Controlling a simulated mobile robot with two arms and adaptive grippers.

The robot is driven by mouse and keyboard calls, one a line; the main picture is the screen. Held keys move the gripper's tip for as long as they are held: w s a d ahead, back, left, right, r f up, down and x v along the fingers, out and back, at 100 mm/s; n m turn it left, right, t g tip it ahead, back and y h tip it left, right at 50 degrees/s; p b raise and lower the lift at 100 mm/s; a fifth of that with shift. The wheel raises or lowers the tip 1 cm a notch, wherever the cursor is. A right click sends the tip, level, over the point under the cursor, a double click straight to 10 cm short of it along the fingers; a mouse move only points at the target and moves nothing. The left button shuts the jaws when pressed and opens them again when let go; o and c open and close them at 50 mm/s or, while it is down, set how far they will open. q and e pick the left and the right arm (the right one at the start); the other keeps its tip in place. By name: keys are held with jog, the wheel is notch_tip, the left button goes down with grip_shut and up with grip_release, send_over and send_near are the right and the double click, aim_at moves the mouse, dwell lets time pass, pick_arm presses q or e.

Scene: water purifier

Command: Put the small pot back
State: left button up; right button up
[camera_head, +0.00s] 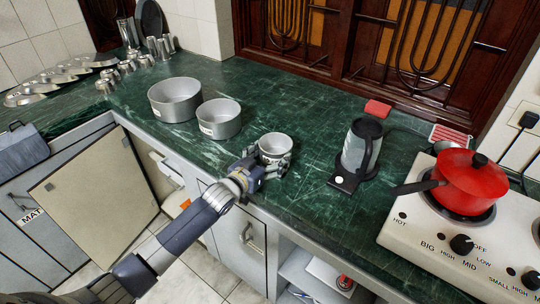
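The smallest of three grey metal pots (275,145) is at the front edge of the green counter. My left gripper (268,166) is at this pot's near side, its fingers close against the lower wall. The fingers partly cover the pot's base, so I cannot tell whether they are closed on it or whether it is lifted. A medium pot (219,119) and a large pot (175,100) stand upright in a row to its upper left, each with a pale label. My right gripper is not in view.
A kettle (358,150) stands on a black base right of the small pot. A red pot (469,183) sits on the white stove (430,226). Metal cups and lids fill the back left. A cabinet door (95,190) hangs open below. Counter (290,100) behind the small pot is clear.

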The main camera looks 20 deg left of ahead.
pick_arm(q)
jog(key=shift+o, duration=1.2)
jog(key=v, duration=1.2)
jog(key=shift+a, duration=0.1)
